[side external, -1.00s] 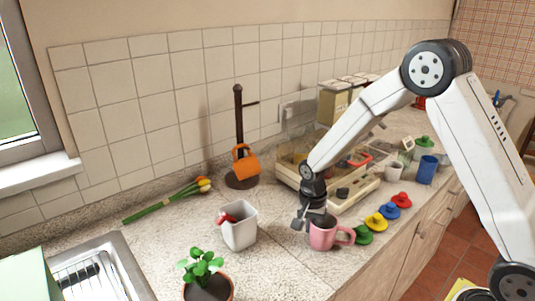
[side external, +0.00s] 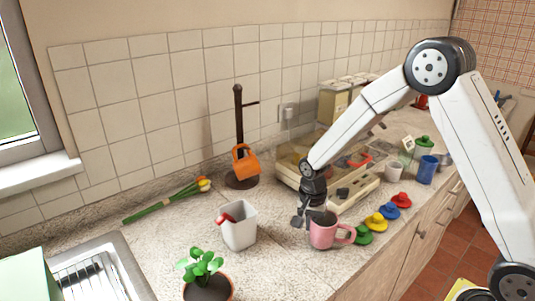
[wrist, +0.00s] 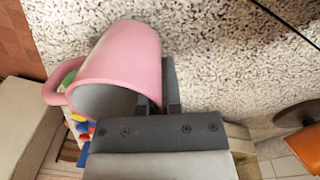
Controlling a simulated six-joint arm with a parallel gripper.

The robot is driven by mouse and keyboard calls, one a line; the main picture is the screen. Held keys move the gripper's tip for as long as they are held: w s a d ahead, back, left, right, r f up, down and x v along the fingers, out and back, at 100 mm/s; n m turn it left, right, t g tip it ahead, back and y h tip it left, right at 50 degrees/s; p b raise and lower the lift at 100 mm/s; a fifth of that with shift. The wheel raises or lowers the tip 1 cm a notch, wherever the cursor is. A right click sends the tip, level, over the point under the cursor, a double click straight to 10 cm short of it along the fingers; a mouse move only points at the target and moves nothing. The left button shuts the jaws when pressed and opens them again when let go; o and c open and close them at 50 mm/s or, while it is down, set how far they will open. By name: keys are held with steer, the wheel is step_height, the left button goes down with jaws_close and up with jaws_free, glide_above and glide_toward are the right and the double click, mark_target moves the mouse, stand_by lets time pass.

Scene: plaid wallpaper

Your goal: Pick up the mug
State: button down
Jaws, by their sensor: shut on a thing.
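The pink mug (side external: 323,235) stands upright on the speckled counter in the side view, its handle to the right. My gripper (side external: 305,220) is at the mug's left rim, pointing down. In the wrist view, the mug (wrist: 120,52) shows its wall and part of its inside, with the handle at left. My gripper (wrist: 163,95) is shut on the mug's wall there, one finger at the inner side and one outside. The exact contact is partly hidden by the fingers. An orange mug (side external: 245,164) hangs on a dark stand (side external: 239,115) at the back.
A white square container (side external: 239,231) is left of the mug, with a potted plant (side external: 204,267) in front. Coloured lids (side external: 376,222) lie right of the handle. A beige appliance (side external: 345,190) is behind. The counter's front edge is close to the mug.

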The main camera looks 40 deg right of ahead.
steer(key=shift+r, duration=0.4)
steer(key=s+r, duration=1.1)
steer(key=s, duration=0.3)
steer(key=shift+a+r, duration=0.2)
steer(key=shift+a, duration=0.15)
steer(key=shift+w, duration=0.1)
stand_by(0.4)
steer(key=w+d+r+n+t+h, duration=0.1)
steer(key=w+r+n, duration=0.4)
steer(key=w+n, duration=0.5)
steer(key=w+r+n+t+h, duration=0.1)
steer(key=w+r+n+h, duration=0.2)
steer(key=w+n, duration=0.7)
steer(key=shift+w+d+r+h, duration=0.35)
steer(key=shift+w+r, duration=0.65)
steer(key=shift+w, duration=3.3)
